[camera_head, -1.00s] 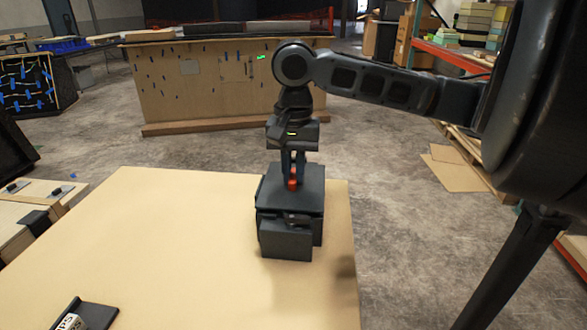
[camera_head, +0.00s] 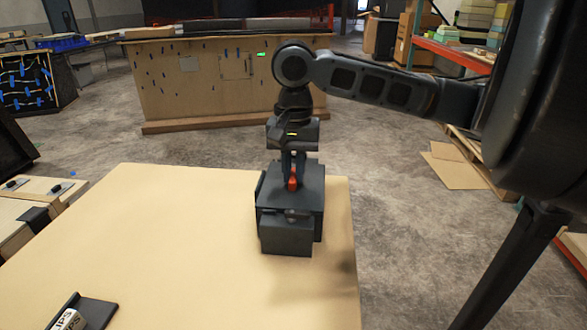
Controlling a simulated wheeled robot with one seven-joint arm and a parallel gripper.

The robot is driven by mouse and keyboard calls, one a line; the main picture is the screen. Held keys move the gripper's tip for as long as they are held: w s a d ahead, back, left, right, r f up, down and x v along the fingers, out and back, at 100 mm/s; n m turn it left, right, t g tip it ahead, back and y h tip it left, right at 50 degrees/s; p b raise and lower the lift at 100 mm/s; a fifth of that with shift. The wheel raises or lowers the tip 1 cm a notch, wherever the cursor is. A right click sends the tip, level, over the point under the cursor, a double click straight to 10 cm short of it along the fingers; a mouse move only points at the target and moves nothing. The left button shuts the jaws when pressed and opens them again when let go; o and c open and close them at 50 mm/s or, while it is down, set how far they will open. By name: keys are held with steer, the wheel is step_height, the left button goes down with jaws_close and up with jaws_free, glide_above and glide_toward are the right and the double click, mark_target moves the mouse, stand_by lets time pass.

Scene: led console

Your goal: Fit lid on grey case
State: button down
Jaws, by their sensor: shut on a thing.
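The grey case (camera_head: 286,238) is a dark grey box near the right edge of the tan table. The lid (camera_head: 312,198) is a dark flat plate with a red knob (camera_head: 292,184), and it lies over the top of the case. My gripper (camera_head: 293,177) points down from above and is shut on the red knob. The lid looks close to level. My fingers hide part of the lid's far side, and I cannot tell whether the lid is fully seated on the case.
The tan table top (camera_head: 170,240) is clear to the left of the case. A dark holder (camera_head: 98,311) with a white lettered block (camera_head: 68,321) is at the table's front left. A wooden counter (camera_head: 205,85) stands behind, across open floor.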

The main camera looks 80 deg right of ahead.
steer(key=c, duration=1)
jaws_free()
steer(key=shift+r+p, duration=0.4)
steer(key=shift+r, duration=3.55)
